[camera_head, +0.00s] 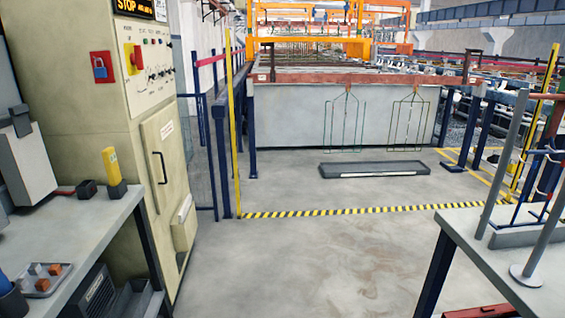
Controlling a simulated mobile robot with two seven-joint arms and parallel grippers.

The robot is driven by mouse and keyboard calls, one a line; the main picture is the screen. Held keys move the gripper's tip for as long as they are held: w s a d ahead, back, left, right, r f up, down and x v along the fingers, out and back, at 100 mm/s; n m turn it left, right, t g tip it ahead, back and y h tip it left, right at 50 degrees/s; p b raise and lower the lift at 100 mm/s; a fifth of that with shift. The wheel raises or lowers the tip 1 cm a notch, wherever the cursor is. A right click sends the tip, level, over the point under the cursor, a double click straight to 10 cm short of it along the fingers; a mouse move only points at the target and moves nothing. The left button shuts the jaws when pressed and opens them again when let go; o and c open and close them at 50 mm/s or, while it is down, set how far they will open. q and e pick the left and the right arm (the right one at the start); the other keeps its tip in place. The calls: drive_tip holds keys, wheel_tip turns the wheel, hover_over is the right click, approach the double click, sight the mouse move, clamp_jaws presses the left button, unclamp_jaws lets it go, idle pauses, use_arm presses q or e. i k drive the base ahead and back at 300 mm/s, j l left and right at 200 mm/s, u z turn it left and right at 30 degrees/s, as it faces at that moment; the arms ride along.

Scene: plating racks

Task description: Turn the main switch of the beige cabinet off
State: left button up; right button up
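The beige cabinet (107,155) stands at the left, with its control panel facing right. On that panel is a switch with a red handle (138,57) on a yellow plate, which looks like the main switch. The handle looks roughly upright, but it is small and seen at a slant. A red plate with a blue padlock (99,69) is on the cabinet's side, to the left of the switch. A lit sign reading STOP (132,7) is above the panel. Neither of my grippers is in view.
A grey table (75,222) with a yellow hand-held device (113,170) and small parts stands at front left. Another table (480,235) stands at right. The floor between them is clear up to a yellow-black line (340,210), with tanks and racks behind.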

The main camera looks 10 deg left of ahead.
sight(136, 58)
drive_tip(key=i, duration=1.7)
